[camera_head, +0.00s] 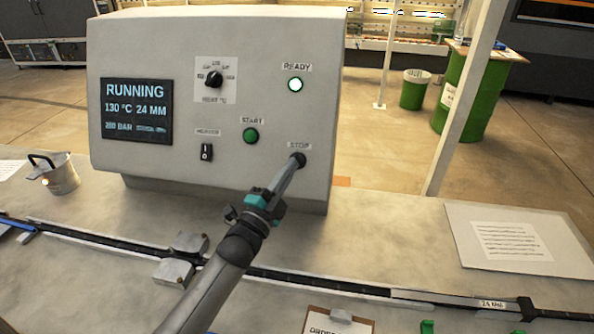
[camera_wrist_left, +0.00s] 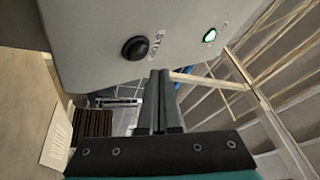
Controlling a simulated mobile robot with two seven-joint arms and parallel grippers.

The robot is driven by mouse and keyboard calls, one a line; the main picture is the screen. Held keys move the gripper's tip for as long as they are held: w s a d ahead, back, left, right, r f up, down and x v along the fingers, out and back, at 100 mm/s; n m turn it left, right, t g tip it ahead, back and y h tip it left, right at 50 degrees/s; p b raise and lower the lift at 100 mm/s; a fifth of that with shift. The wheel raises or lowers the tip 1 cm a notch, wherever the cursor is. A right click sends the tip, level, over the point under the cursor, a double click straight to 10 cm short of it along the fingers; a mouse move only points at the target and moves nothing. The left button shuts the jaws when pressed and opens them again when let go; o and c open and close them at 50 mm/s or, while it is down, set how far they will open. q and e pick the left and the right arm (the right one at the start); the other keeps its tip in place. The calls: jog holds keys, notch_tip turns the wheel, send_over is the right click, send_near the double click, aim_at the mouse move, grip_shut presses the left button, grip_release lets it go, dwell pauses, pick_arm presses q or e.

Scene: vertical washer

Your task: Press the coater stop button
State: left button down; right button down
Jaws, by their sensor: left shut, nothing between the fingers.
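The grey control box (camera_head: 130,50) stands on the bench, and its screen (camera_head: 136,110) reads RUNNING, 130 °C, 24 MM. The black round stop button (camera_head: 299,158) is at the lower right of its front, under the STOP label. It also shows in the left wrist view (camera_wrist_left: 135,48). My left gripper (camera_head: 296,168) is shut and empty, its fingertips pointing up at the button and overlapping its lower edge. In the left wrist view the fingertips (camera_wrist_left: 160,75) appear beside the button; I cannot tell whether they touch. My right gripper is not in view.
A green start button (camera_head: 250,135), a black heater switch (camera_head: 206,152), a rotary knob (camera_head: 213,79) and a lit ready lamp (camera_head: 295,84) are on the same panel. A metal pot (camera_head: 60,177) stands at left. A paper board (camera_head: 512,238) lies at right.

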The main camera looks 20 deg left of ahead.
aim_at(298, 156)
pick_arm(q)
jog(key=shift+w+a+f+b, duration=0.2)
jog(key=shift+w+f+b, duration=0.2)
jog(key=shift+w, duration=0.3)
jog(key=shift+r, duration=0.1)
dwell(1.4)
jog(key=shift+w+a+f+b, duration=0.1)
jog(key=shift+w+f+b, duration=0.1)
jog(key=shift+w+b, duration=0.2)
jog(key=shift+w+a+f+b, duration=0.1)
jog(key=shift+w+f+b, duration=0.15)
jog(key=shift+w+b, duration=0.2)
dwell(0.8)
dwell(0.3)
jog(key=shift+s+d+r+p, duration=0.1)
jog(key=shift+s+r+p, duration=0.15)
jog(key=shift+s+p, duration=0.25)
jog(key=shift+s+d+r+p, duration=0.1)
jog(key=shift+s+r+p, duration=0.1)
jog(key=shift+s+p, duration=0.2)
